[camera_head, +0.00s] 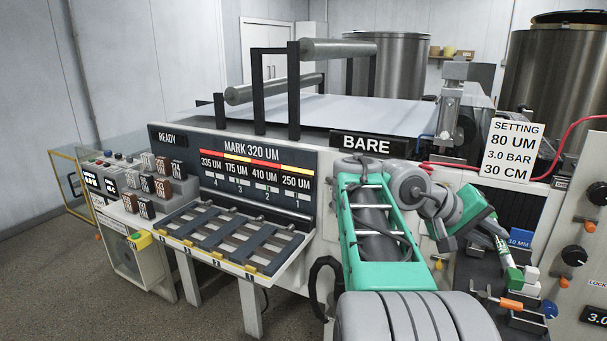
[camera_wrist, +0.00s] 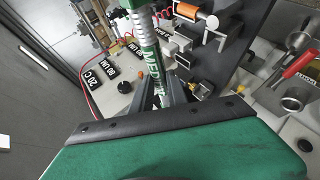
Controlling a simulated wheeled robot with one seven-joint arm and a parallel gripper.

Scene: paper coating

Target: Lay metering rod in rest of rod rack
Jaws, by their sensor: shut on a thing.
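Whether this is the rod rack is unclear.
The coating machine has a "BARE" sign (camera_head: 367,144) and a "MARK 320 UM" panel (camera_head: 256,172). A setting sign (camera_head: 513,151) and a red cable (camera_head: 563,150) are at right. A control console (camera_head: 128,190) is at far left.

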